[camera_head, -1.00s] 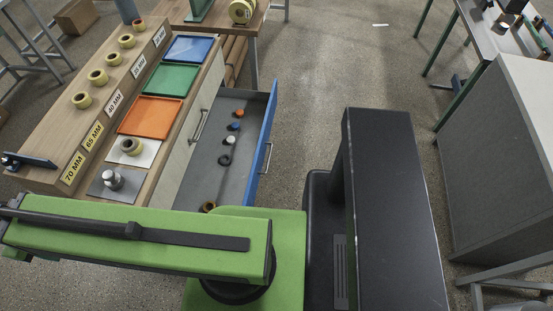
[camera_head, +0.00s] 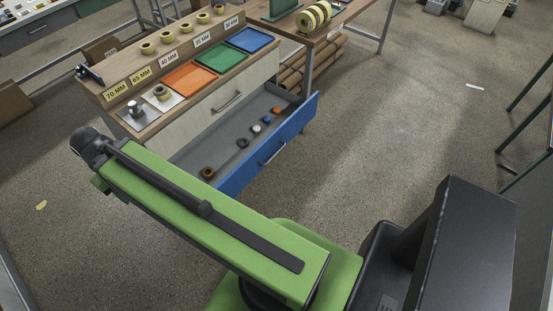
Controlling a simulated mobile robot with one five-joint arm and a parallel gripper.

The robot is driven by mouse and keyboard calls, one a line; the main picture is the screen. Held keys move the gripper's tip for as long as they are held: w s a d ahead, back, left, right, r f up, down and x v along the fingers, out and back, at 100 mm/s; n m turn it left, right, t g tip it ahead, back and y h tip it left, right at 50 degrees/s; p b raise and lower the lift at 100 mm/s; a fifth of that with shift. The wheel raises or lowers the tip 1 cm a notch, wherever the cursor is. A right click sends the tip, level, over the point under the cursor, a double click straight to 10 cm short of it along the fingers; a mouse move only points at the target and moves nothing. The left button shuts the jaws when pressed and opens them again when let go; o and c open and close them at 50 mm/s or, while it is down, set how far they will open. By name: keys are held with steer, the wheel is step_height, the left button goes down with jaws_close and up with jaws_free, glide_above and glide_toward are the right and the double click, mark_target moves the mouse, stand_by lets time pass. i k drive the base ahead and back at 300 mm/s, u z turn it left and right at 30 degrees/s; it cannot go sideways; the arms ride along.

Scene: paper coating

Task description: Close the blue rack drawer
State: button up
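The blue rack drawer (camera_head: 292,138) is pulled out from the wooden rack (camera_head: 150,131). Its blue front has a grey bar handle (camera_head: 272,153), and its grey tray (camera_head: 222,147) holds several small round parts. The drawer stands behind my green arm, toward the upper middle of the picture. My arm reaches to the left in front of the rack, ending at a dark joint near the left. My gripper's fingers do not show.
A closed pale drawer (camera_head: 225,103) sits above the open one. Orange (camera_head: 190,78), green (camera_head: 221,57) and blue (camera_head: 250,39) trays lie on the rack top. A wooden table (camera_head: 340,22) stands behind.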

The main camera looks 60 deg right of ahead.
mark_target(217, 147)
steer(key=z, duration=1.8)
steer(key=i, duration=1)
steer(key=z, duration=1.15)
steer(key=k, duration=1.35)
steer(key=u, duration=1.6)
